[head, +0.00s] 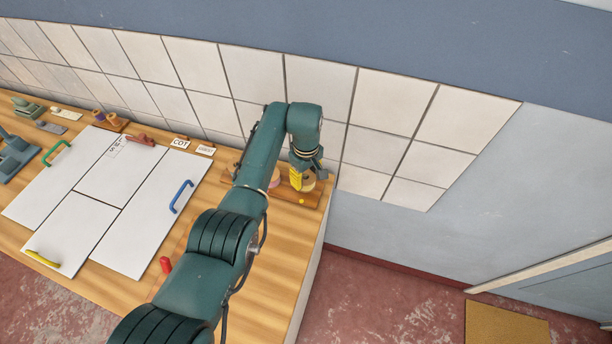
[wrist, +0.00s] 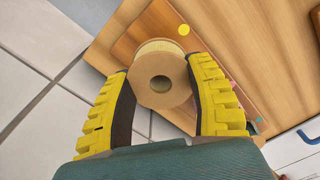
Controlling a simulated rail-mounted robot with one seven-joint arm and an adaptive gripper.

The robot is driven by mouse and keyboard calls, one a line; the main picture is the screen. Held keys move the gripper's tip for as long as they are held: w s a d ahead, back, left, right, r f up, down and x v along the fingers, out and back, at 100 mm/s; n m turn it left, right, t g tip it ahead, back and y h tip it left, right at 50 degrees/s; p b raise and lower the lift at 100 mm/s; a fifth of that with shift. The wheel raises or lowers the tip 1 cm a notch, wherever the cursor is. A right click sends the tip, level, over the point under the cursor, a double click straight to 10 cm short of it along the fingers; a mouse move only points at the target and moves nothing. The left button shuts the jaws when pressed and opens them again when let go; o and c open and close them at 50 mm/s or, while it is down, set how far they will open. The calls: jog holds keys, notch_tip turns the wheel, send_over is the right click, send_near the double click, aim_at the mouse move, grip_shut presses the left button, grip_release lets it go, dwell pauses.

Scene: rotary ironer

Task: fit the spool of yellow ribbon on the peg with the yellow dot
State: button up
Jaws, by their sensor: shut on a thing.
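My gripper (head: 297,177) is over the peg board (head: 312,195) at the right end of the table. In the wrist view its yellow fingers (wrist: 160,78) are shut on the sides of a spool (wrist: 145,88) with a brown cardboard face and a centre hole. In the head view the spool (head: 309,184) is partly hidden by the fingers. The yellow dot (wrist: 183,30) lies on the board just beyond the spool, and also shows in the head view (head: 301,201). The peg is hidden; I cannot tell whether the spool is around it.
A pinkish spool (head: 275,179) stands on the board left of my gripper, partly hidden by my arm. The tiled wall (head: 365,150) is close behind. White panels with coloured handles (head: 140,215) and a red object (head: 165,265) lie to the left.

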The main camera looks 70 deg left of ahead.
jog(key=shift+f+b, duration=0.7)
jog(key=shift+f, duration=0.3)
jog(key=o, duration=1.5)
notch_tip(320, 180, up, 9)
jog(key=p, duration=0.8)
jog(key=shift+r, duration=0.2)
